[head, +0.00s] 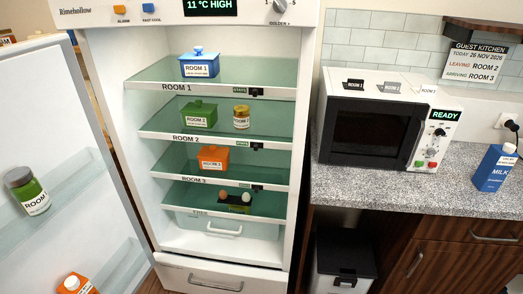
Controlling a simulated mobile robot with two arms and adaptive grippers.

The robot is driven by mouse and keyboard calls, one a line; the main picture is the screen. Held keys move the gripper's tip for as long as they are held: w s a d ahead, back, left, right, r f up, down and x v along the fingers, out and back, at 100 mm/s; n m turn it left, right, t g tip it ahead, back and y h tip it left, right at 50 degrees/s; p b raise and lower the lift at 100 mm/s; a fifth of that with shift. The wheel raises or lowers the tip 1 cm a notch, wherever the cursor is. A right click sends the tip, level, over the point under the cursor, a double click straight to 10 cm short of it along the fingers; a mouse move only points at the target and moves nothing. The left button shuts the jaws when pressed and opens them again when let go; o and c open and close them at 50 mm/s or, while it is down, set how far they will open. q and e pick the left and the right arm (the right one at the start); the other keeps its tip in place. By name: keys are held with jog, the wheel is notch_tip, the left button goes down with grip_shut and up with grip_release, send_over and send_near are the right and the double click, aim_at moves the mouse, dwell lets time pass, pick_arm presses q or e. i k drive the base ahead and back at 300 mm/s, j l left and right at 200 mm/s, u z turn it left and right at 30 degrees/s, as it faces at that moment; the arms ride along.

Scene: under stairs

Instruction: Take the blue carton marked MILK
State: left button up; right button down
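The blue carton marked MILK (492,170) stands upright on the speckled grey counter (455,186) at the right edge of the head view. It has a white cap, a pale label near its top and lettering on its side. The wall socket and plug are close behind it. Neither of my grippers shows in the head view.
A microwave (372,134) stands left of the carton. The open fridge (212,75) holds blue, green and orange containers and jars on labelled shelves. Its open door (75,150) fills the left side. A dark bin (342,262) stands under the counter.

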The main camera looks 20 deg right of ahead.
aim_at(496, 165)
jog(key=z, duration=2.3)
jog(key=i, duration=0.15)
